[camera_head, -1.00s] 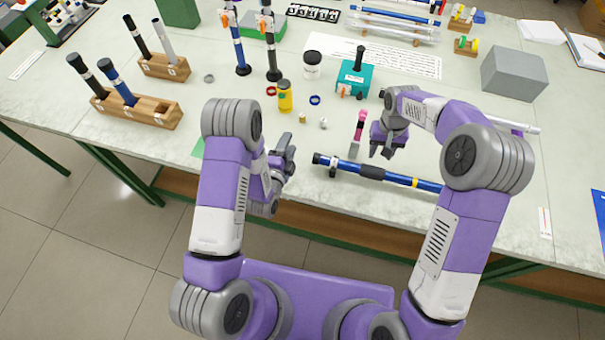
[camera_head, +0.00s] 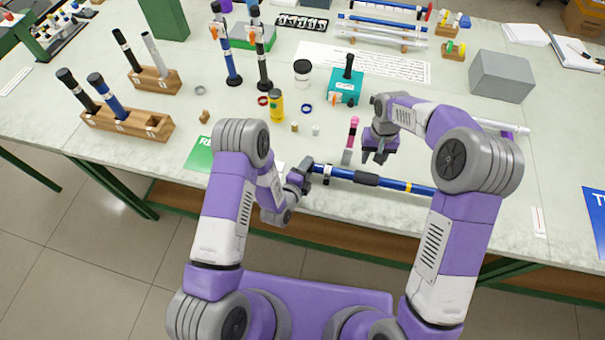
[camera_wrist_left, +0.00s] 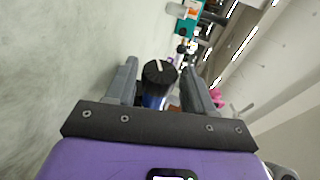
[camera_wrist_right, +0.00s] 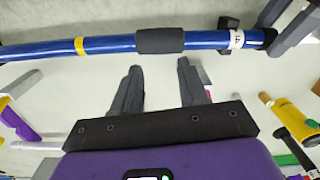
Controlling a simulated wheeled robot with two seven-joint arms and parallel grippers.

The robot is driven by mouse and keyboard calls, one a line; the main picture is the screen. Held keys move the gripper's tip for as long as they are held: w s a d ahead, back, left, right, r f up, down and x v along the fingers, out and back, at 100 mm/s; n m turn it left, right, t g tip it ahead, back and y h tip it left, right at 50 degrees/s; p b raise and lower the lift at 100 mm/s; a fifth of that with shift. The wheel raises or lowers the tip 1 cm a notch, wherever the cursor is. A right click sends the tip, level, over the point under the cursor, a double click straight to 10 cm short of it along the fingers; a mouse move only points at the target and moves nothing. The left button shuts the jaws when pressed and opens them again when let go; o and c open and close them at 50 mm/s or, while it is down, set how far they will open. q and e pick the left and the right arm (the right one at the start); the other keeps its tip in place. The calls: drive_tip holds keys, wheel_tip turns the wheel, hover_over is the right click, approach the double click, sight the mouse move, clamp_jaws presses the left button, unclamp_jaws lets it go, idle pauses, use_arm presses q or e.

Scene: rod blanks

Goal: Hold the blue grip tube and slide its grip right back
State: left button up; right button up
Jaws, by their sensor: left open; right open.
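The blue grip tube (camera_head: 337,173) lies along the table's front edge, with a black grip (camera_head: 366,179) around its middle, a yellow band right of the grip and a white label near its left end. My left gripper (camera_head: 304,172) is open at the tube's left end. In the left wrist view, the tube's black end cap (camera_wrist_left: 159,72) sits between the spread fingers. My right gripper (camera_head: 374,157) is open and empty behind the tube. In the right wrist view, the grip (camera_wrist_right: 160,40) lies just beyond the open fingertips, not between them.
A pink-topped marker-like piece (camera_head: 351,140) stands close left of my right gripper. A yellow bottle (camera_head: 276,104) and a teal block (camera_head: 345,88) stand behind. Wooden racks (camera_head: 128,121) with rods are at the left.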

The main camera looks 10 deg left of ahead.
sight(367, 175)
use_arm(q)
drive_tip(key=shift+w, duration=0.1)
drive_tip(key=c, duration=0.9)
use_arm(e)
drive_tip(key=o, duration=0.5)
drive_tip(key=f+n, duration=0.3)
drive_tip(key=n, duration=0.2)
drive_tip(key=f+n, duration=0.4)
drive_tip(key=n, duration=0.2)
drive_tip(key=f+n, duration=0.3)
drive_tip(key=n, duration=0.2)
drive_tip(key=shift+s+f, duration=0.25)
drive_tip(key=shift+f, duration=0.1)
